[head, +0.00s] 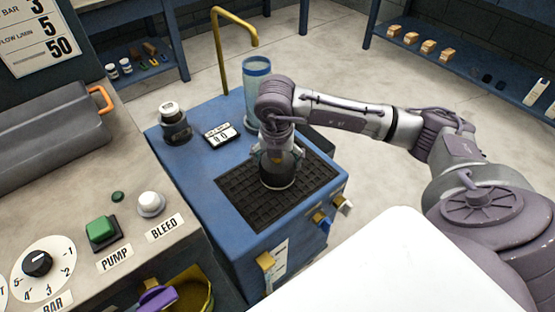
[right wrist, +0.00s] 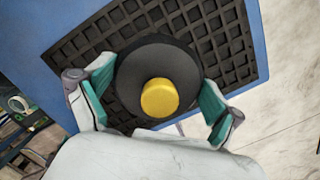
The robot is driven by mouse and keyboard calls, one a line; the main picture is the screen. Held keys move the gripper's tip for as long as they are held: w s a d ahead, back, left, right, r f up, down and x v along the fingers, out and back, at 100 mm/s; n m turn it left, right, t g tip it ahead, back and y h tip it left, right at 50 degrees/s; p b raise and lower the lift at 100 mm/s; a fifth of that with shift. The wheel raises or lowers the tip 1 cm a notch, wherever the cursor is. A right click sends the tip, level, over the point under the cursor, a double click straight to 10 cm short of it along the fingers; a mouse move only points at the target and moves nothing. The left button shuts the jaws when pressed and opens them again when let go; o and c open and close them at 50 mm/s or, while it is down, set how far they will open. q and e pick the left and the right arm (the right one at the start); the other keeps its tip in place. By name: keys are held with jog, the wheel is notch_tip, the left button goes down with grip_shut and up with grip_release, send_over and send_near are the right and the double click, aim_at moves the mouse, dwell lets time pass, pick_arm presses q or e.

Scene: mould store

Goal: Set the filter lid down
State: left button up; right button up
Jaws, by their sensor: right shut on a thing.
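The filter lid is a dark round piece with a yellow knob (right wrist: 159,97); its black top (right wrist: 140,65) fills the middle of the right wrist view. In the head view the lid (head: 278,178) is below my right gripper (head: 279,158), over a black grid mat (head: 235,195) on the blue bench. My right gripper is shut on the lid, with its teal finger pads on either side in the wrist view. The lid looks level, at or close to the mat; I cannot tell whether it touches. My left gripper is not in view.
A clear blue cylinder (head: 257,68) stands behind, beside a brass pipe (head: 217,45). A dark jar (head: 175,125) and a small display (head: 220,134) are at the bench's back left. A panel with PUMP and BLEED buttons (head: 103,232) is at left. Bare mat shows around the lid.

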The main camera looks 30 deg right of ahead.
aim_at(277, 162)
jog(key=shift+f, duration=0.1)
jog(key=shift+f, duration=0.1)
jog(key=o, duration=1)
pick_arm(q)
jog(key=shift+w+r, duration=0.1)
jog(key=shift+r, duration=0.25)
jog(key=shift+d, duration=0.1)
pick_arm(e)
jog(key=r, duration=0.4)
jog(key=s+r+p, duration=0.1)
jog(key=r, duration=0.3)
jog(key=a+r+p, duration=0.1)
jog(key=r, duration=0.3)
jog(key=shift+s+a, duration=0.1)
jog(key=shift+s, duration=0.05)
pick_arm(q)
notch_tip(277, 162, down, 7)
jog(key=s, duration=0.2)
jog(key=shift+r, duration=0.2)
pick_arm(e)
jog(key=shift+r, duration=0.1)
jog(key=shift+s, duration=0.1)
